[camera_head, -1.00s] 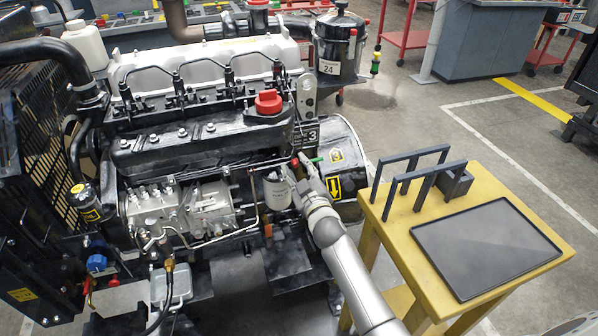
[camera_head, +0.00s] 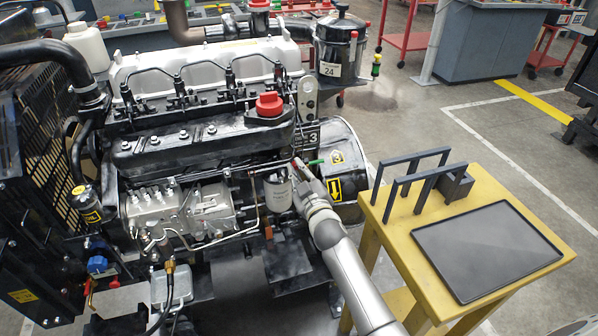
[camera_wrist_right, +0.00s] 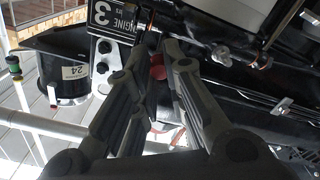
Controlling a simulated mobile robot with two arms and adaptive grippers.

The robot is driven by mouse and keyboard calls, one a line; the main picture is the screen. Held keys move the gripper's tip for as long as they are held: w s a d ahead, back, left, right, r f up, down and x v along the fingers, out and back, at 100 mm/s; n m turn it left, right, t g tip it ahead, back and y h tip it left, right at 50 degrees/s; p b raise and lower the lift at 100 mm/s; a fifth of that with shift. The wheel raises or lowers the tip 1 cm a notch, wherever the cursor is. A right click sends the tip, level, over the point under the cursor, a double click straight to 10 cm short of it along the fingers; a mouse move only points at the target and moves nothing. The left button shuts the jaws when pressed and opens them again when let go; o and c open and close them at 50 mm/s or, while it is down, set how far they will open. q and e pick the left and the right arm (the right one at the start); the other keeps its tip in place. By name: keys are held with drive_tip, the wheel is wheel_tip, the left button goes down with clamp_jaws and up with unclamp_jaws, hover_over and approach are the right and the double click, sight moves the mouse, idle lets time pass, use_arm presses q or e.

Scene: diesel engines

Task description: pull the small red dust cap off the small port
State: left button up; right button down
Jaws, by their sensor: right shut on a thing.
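The small red dust cap (camera_head: 295,163) is at the engine's right end, at the tips of my right gripper (camera_head: 301,166) in the head view. It is mostly hidden by the fingers. In the right wrist view a piece of red (camera_wrist_right: 157,68) shows between the two dark fingers of my right gripper (camera_wrist_right: 161,48), which are shut on it. The small port behind it is hidden, so I cannot tell whether the cap is still seated on it. My left gripper is not in view.
The engine (camera_head: 195,135) fills the left, with a larger red cap (camera_head: 269,103) on top. A white filter (camera_head: 278,193) hangs just left of my gripper. A yellow table (camera_head: 400,235) with a black tray (camera_head: 487,249) and dark rack stands right.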

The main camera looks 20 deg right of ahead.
sight(297, 168)
drive_tip(key=shift+s, duration=0.1)
drive_tip(key=shift+s+p, duration=0.8)
drive_tip(key=shift+s, duration=0.7)
drive_tip(key=shift+s+a+p, duration=0.1)
drive_tip(key=shift+s+p, duration=0.35)
drive_tip(key=shift+s, duration=1)
